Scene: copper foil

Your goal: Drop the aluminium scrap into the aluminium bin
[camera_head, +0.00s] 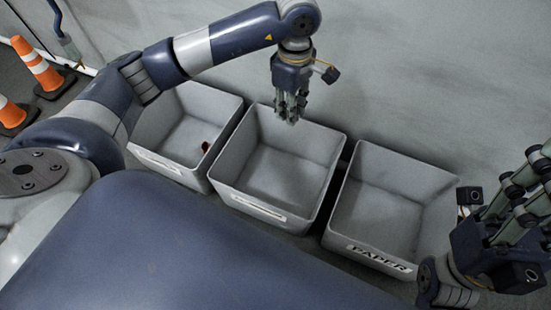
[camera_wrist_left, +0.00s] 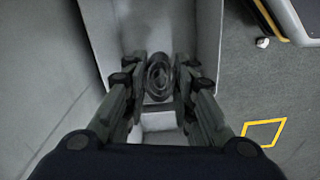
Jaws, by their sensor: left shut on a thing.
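My left gripper (camera_head: 291,112) points down over the middle grey bin (camera_head: 275,175), near its back wall, and appears above the rim. In the left wrist view the gripper (camera_wrist_left: 160,85) is shut on a dark grey coiled piece, the aluminium scrap (camera_wrist_left: 158,76), held between the fingers with a pale bin interior beyond it. I cannot make out the scrap in the head view. The middle bin looks empty, and the label on its front is too small to read. My right gripper (camera_head: 518,190) is at the right edge; its finger state is unclear.
The right bin (camera_head: 390,200) is labelled PAPER and looks empty. A wall stands behind the bins. Orange cones (camera_head: 37,68) stand at the far left.

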